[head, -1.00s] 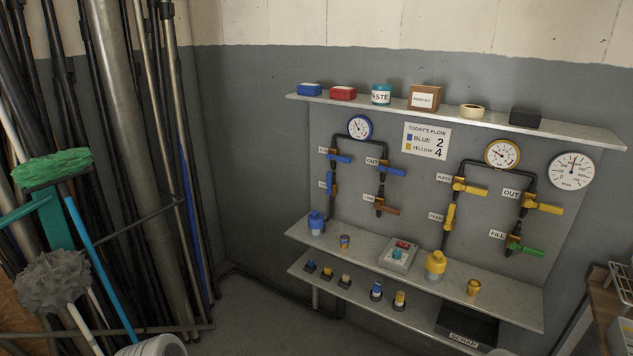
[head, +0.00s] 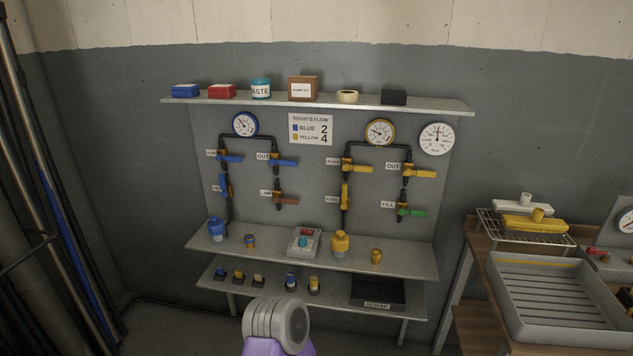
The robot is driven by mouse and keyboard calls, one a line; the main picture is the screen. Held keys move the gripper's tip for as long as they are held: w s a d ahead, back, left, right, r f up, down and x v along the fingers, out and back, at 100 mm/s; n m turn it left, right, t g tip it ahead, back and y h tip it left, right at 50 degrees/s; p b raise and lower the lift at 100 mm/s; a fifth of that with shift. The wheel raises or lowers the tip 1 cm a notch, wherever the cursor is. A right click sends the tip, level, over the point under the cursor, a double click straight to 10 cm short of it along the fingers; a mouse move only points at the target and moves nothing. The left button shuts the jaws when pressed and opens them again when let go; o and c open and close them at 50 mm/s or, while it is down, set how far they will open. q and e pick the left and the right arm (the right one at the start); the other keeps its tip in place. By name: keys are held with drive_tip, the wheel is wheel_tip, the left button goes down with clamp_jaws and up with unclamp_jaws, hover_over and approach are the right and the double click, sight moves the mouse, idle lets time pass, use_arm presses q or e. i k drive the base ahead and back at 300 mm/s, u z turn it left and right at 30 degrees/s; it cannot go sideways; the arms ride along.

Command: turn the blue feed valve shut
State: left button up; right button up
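The blue line hangs on the grey panel under a blue-rimmed gauge (head: 245,124). On its left pipe, the lower blue valve (head: 226,186) has its handle upright, along the pipe. Its small label is too blurred to read surely, but it looks like the feed valve. Above it, another blue valve (head: 230,158) has its handle lying across the pipe to the right. A blue valve marked OUT (head: 284,162) on the right pipe also points sideways. Neither gripper is in view.
A yellow line with a yellow-rimmed gauge (head: 380,132) stands to the right. A top shelf (head: 440,105) holds boxes and a jar. The lower shelf (head: 400,262) holds bottles and a button box (head: 304,242). A wooden bench with a grey tray (head: 556,310) is at far right; poles stand left.

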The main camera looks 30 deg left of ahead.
sight(220, 176)
drive_tip(key=u, duration=3)
drive_tip(key=i, duration=1.5)
